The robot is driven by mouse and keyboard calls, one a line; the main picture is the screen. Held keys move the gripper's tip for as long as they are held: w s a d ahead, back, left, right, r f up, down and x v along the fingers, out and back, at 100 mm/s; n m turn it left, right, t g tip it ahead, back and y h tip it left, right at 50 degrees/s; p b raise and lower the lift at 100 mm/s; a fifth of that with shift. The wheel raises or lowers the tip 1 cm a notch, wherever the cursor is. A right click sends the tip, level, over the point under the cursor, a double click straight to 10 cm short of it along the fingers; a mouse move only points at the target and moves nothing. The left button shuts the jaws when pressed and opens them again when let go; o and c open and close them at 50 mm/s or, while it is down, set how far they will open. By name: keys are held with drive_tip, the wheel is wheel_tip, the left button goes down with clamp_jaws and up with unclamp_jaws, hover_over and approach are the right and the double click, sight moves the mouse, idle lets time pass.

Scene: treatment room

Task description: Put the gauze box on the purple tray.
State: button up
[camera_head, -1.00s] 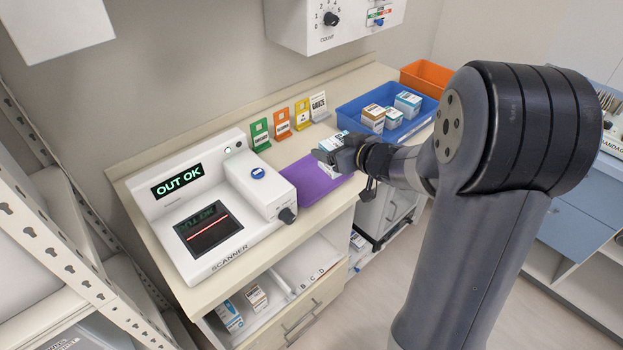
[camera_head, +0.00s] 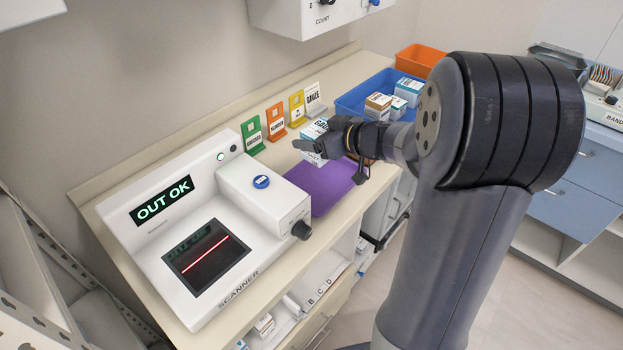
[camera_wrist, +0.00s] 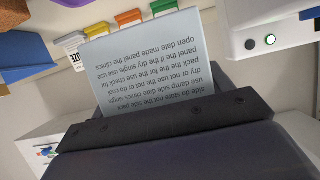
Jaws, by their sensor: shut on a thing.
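My gripper (camera_head: 309,147) is shut on the gauze box (camera_head: 313,130), a white and teal box with "GAUZE" lettering. In the head view the box is at the left part of the purple tray (camera_head: 325,188), over its back edge; I cannot tell whether it touches the tray. In the wrist view the gauze box (camera_wrist: 150,65) fills the middle, showing a pale side with printed text, and the dark jaw (camera_wrist: 165,125) crosses in front of it. My gripper hides part of the box and part of the tray.
The white scanner (camera_head: 200,235) reading "OUT OK" stands left of the tray. Green (camera_head: 252,135), orange (camera_head: 276,122) and yellow (camera_head: 297,108) card stands line the back. A blue bin (camera_head: 350,103) with boxes is behind my arm, with an orange bin (camera_head: 420,59) beyond.

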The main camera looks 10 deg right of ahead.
wheel_tip(320, 180, down, 9)
drive_tip(key=shift+f+b, duration=0.2)
drive_tip(key=shift+b, duration=0.95)
drive_tip(key=shift+f, duration=0.15)
drive_tip(key=o, duration=1.1)
drive_tip(key=shift+s+d+r, duration=0.1)
drive_tip(key=shift+d+r, duration=0.05)
drive_tip(key=shift+r, duration=0.1)
drive_tip(key=p+v, duration=0.1)
drive_tip(key=v, duration=1)
drive_tip(key=shift+s+d+r, duration=0.15)
drive_tip(key=shift+s, duration=0.15)
